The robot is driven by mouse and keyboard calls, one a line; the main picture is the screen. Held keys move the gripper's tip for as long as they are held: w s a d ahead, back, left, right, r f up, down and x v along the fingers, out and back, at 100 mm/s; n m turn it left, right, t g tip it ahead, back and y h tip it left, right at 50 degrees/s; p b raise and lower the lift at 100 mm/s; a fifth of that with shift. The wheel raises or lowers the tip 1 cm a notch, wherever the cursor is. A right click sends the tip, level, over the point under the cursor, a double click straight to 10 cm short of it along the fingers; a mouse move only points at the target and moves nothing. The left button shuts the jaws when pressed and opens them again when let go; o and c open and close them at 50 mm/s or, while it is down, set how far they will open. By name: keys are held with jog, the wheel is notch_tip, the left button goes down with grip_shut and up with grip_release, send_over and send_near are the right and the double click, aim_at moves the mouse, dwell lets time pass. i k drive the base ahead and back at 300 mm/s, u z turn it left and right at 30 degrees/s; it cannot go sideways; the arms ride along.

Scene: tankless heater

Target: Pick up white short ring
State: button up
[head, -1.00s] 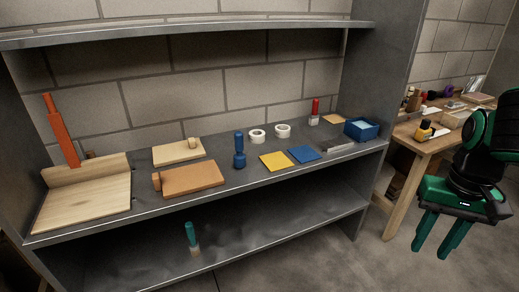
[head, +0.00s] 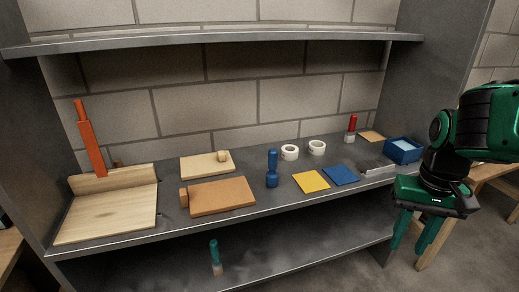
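Two short white rings stand close together on the middle shelf, near the back wall. The left white ring (head: 289,152) is behind and right of a blue bottle-like object. The right white ring (head: 317,147) is behind the yellow and blue sheets. They look alike, and I cannot tell which one the task names. My gripper (head: 416,236) hangs at the right, in front of the shelf's right end and well apart from both rings. Its two green fingers point down, spread apart, with nothing seen between them.
On the shelf are a blue bottle-like object (head: 272,168), a yellow sheet (head: 311,181), a blue sheet (head: 341,175), a blue box (head: 402,150), a red-handled brush (head: 351,128), and wooden boards (head: 222,197). An upper shelf (head: 220,44) overhangs. A wooden table (head: 487,172) stands right.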

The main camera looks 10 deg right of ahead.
aim_at(289, 152)
jog(key=u, duration=0.15)
jog(key=i, duration=1.2)
jog(key=z, duration=0.05)
